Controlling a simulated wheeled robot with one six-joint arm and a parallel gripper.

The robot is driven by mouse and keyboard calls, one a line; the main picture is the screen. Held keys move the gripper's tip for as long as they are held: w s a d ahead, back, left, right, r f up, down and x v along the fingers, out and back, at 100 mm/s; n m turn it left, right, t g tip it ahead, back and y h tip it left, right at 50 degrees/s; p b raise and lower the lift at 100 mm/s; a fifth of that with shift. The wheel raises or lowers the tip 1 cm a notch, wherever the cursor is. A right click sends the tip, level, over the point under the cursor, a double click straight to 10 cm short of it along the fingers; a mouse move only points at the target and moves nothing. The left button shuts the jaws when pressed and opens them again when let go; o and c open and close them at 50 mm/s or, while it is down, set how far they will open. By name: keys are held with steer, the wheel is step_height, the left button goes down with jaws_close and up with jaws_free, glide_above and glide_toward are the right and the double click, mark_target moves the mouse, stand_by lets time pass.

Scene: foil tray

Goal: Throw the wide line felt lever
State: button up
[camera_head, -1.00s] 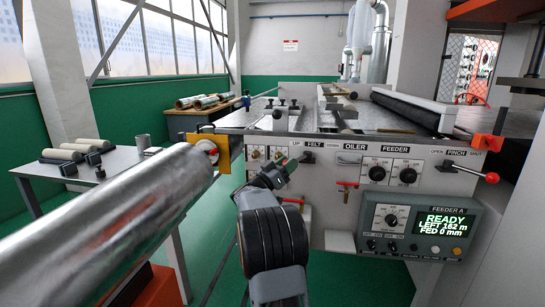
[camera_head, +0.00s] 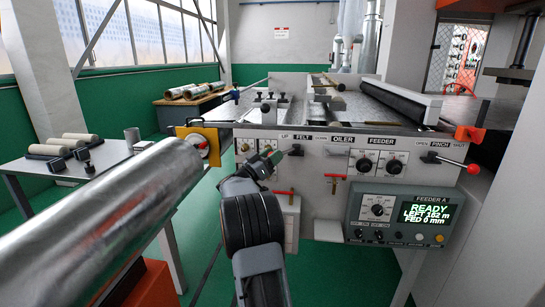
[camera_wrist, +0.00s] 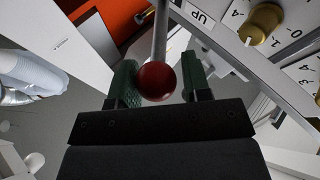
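The felt lever's dark pivot (camera_head: 296,150) is on the front panel of the machine, just below the UP / FELT / DOWN labels. My gripper (camera_head: 271,158) is at the left of this pivot and covers most of the lever in the head view. In the wrist view, the lever's red ball knob (camera_wrist: 156,83) on a grey rod (camera_wrist: 160,35) is between the two green fingers of my gripper (camera_wrist: 160,80). The fingers are apart, with a visible gap at the right of the ball. I cannot tell whether the left finger touches it.
A red-knobbed pinch lever (camera_head: 472,168) sticks out at the panel's right. Red-handled valves (camera_head: 335,178) and the feeder display box (camera_head: 403,216) are below. A large silver roll (camera_head: 110,225) fills the lower left. A side table (camera_head: 112,152) stands beyond it.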

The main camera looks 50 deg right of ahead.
steer(key=o, duration=0.4)
steer(key=shift+c, duration=0.2)
steer(key=v, duration=1.4)
steer(key=shift+w+d, duration=0.1)
